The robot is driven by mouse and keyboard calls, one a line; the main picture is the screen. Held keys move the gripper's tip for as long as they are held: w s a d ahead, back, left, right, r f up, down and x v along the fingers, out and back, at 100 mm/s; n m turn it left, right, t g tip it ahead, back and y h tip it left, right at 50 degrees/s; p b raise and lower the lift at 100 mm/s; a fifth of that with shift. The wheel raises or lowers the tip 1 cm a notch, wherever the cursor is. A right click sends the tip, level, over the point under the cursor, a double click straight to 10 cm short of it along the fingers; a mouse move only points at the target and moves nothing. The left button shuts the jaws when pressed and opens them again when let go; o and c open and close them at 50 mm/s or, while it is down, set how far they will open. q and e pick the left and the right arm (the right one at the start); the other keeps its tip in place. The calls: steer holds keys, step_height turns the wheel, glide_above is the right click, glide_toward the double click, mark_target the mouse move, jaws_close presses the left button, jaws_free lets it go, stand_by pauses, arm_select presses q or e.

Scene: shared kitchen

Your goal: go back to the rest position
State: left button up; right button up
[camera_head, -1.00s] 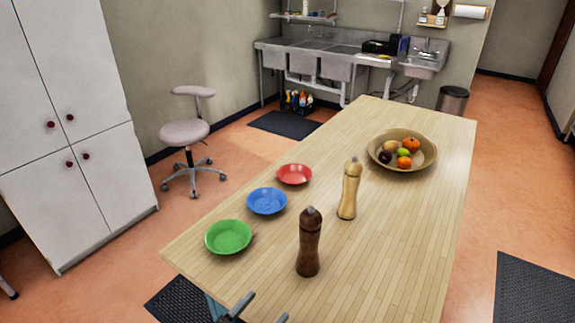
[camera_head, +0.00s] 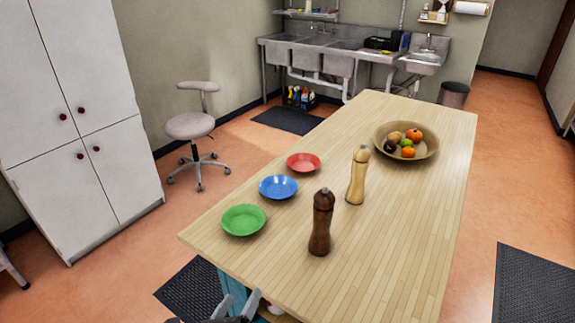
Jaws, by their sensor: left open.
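My left gripper (camera_head: 237,304) shows at the bottom edge of the head view, by the near left edge of the wooden table (camera_head: 400,260). Its two fingers are apart with nothing visible between them. Most of its arm is cut off by the frame. My right gripper is out of view. On the table stand a dark brown mill (camera_head: 320,225) and a light wooden mill (camera_head: 357,175), both upright. A green plate (camera_head: 243,220), a blue plate (camera_head: 278,187) and a red plate (camera_head: 303,162) lie along the left side, all empty.
A bowl (camera_head: 378,145) of several fruits sits toward the table's far end. A stool (camera_head: 190,126) and a white cabinet (camera_head: 85,150) stand to the left. Sinks (camera_head: 325,62) line the back wall. Dark mats (camera_head: 530,290) lie on the floor. The right side of the table is clear.

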arm_select(q)
steer(key=s+a+f+n+g+y, duration=0.5)
steer(key=a+n, duration=0.4)
steer(key=n, duration=0.8)
steer(key=s+a+f+n+g, duration=0.2)
steer(key=s+f+n+g, duration=0.15)
steer(key=s+n, duration=0.3)
steer(key=s+a+f+n+g, duration=0.2)
steer(key=s+n+g, duration=0.2)
steer(key=s+n, duration=0.25)
step_height(320, 180, down, 29)
steer(key=s+a+f+g, duration=0.2)
steer(key=s+f, duration=1.7)
steer(key=f, duration=0.2)
steer(key=shift+s+a+f, duration=0.15)
steer(key=shift+a+f, duration=0.2)
steer(key=shift+a, duration=0.05)
